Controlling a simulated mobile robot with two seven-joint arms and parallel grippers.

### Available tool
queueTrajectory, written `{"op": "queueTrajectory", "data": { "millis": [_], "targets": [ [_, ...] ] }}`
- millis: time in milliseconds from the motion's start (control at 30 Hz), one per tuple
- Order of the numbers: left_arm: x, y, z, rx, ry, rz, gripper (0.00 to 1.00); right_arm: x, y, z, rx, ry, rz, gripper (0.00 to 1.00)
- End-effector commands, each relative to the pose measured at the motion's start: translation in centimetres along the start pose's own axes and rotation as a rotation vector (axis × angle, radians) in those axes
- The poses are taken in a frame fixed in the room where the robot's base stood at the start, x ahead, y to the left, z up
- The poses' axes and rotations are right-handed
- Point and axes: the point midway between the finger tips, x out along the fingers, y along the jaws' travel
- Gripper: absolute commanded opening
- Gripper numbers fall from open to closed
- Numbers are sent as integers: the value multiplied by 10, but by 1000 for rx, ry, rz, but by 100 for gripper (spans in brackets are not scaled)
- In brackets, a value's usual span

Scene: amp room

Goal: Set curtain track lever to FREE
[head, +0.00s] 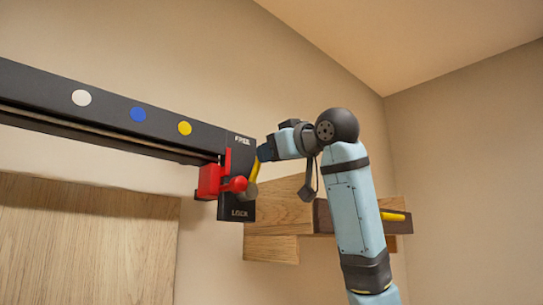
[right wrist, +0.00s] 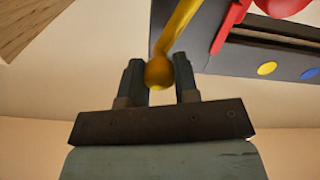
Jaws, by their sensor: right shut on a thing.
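The dark curtain track (head: 110,108) runs along the wall at the left and ends in a dark plate (head: 240,155) marked FREE at the top and LOCK at the bottom. A yellow lever (head: 254,171) stands at the plate's right side, tilted slightly right, its upper end toward the FREE side. My right gripper (head: 264,153) is at that upper end. In the right wrist view the fingers (right wrist: 160,78) are shut on the lever's round yellow knob (right wrist: 158,72). The lever's exact setting is hard to tell. My left gripper is out of view.
A red block (head: 209,181) with a round red knob (head: 234,184) sits at the plate, close left of the lever. A wooden shelf (head: 272,249) with a dark part and another yellow piece (head: 393,216) lies behind my right arm. A wooden panel (head: 80,240) stands lower left.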

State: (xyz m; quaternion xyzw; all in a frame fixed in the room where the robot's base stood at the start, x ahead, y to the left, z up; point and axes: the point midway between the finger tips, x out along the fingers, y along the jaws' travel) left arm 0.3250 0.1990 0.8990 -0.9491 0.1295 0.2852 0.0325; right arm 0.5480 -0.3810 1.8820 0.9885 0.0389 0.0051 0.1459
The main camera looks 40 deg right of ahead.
Motion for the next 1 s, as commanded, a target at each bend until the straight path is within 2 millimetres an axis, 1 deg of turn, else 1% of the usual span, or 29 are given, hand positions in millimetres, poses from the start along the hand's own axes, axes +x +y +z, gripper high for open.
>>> {"op": "queueTrajectory", "data": {
  "millis": [33, 567, 600, 667, 700, 1000],
  "targets": [
    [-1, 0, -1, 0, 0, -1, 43, -1, 1, -3, -9, 3, 3, 0],
    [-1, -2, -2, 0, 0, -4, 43, -2, -2, -4, -36, 5, 3, 0],
    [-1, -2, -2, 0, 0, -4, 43, -2, -2, -4, -36, 5, 3, 30],
    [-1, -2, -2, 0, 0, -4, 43, -2, -2, -4, -36, 5, 3, 44],
    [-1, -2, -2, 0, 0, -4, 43, -2, -2, -4, -36, 4, 2, 54],
    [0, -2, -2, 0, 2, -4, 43, -3, -2, -2, -36, 3, 1, 54]
  ]
}}
